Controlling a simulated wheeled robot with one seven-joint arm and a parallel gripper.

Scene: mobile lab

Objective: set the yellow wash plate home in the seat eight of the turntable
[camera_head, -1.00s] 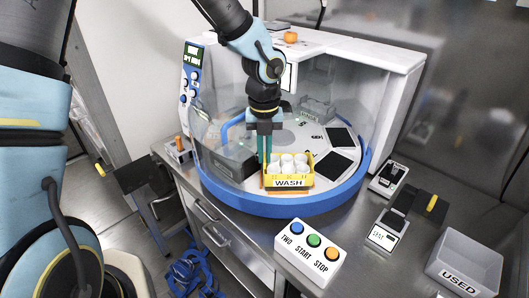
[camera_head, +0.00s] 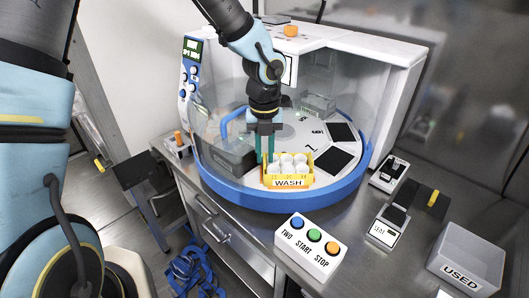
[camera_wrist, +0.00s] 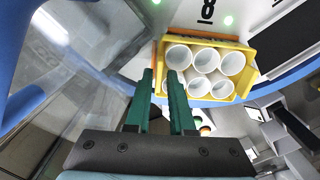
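The yellow wash plate (camera_head: 289,183) holds several white cups and carries a WASH label on its front. It is over the front part of the white turntable (camera_head: 292,130), near the blue rim, and looks about level. I cannot tell whether it touches the deck. My gripper (camera_head: 265,158) points down at the plate's left side. In the wrist view my gripper (camera_wrist: 161,74) has its green fingers close together on the plate's left edge, with the yellow plate (camera_wrist: 243,88) to their right. The number 8 (camera_wrist: 207,10) shows on the deck just beyond the plate; the seat beneath is hidden.
Dark plates (camera_head: 335,160) fill seats to the right. A clear curved guard and a blue rim (camera_head: 290,201) surround the turntable. A button box (camera_head: 310,243), a small black-topped device (camera_head: 388,225) and a grey USED bin (camera_head: 467,262) stand on the bench in front and right.

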